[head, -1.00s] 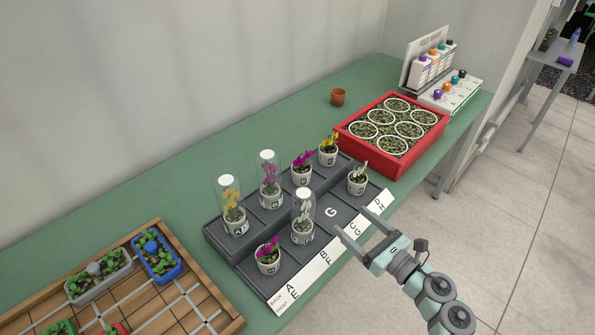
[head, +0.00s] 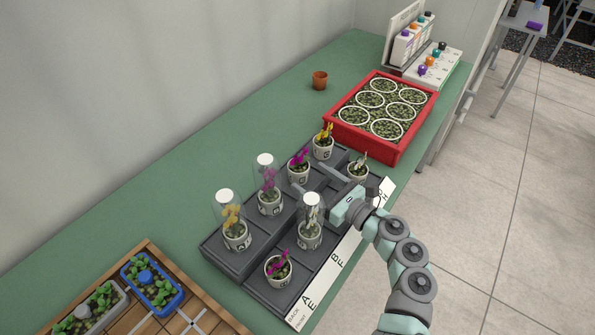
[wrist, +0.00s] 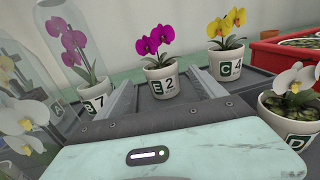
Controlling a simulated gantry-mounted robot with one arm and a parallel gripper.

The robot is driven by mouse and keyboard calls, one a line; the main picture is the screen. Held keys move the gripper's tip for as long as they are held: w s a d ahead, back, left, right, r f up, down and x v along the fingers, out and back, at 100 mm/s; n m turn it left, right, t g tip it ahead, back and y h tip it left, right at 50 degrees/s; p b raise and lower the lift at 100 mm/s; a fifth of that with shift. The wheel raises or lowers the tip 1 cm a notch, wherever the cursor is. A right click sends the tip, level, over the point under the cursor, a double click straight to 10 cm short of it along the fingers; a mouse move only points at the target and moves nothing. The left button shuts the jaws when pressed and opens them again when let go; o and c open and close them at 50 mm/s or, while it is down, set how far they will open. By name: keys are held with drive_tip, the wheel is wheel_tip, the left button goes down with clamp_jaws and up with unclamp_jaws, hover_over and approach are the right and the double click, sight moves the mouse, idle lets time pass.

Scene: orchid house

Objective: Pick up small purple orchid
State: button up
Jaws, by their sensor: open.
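Several purple orchids in white pots stand on a dark stepped rack (head: 235,260). One uncovered purple orchid (head: 298,167) is in the back row, marked 2 in the wrist view (wrist: 160,80). Another uncovered purple orchid (head: 279,268) stands at the front left. A third purple orchid (head: 268,188) is under a clear cover, and it shows at left in the wrist view (wrist: 85,90). I cannot tell which is the small one. My gripper (head: 310,177) is open and empty, low over the rack. Its fingers point at the back-row pot, which appears between and just beyond the fingertips.
A covered white orchid (head: 309,233) stands close left of my gripper, and an uncovered white orchid (head: 358,170) close right. A yellow orchid (head: 323,145) is right of the back-row purple one. A covered yellow orchid (head: 235,233) and a red tray (head: 397,150) stand farther off.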

sight(307, 174)
drive_tip(key=b+x, duration=0.1)
drive_tip(key=x, duration=0.4)
drive_tip(key=shift+w+a+r, duration=0.1)
drive_tip(key=shift+w+a, duration=0.1)
drive_tip(key=shift+w, duration=0.15)
drive_tip(key=shift+d, duration=0.1)
drive_tip(key=shift+c, duration=0.5)
drive_tip(key=c, duration=1.5)
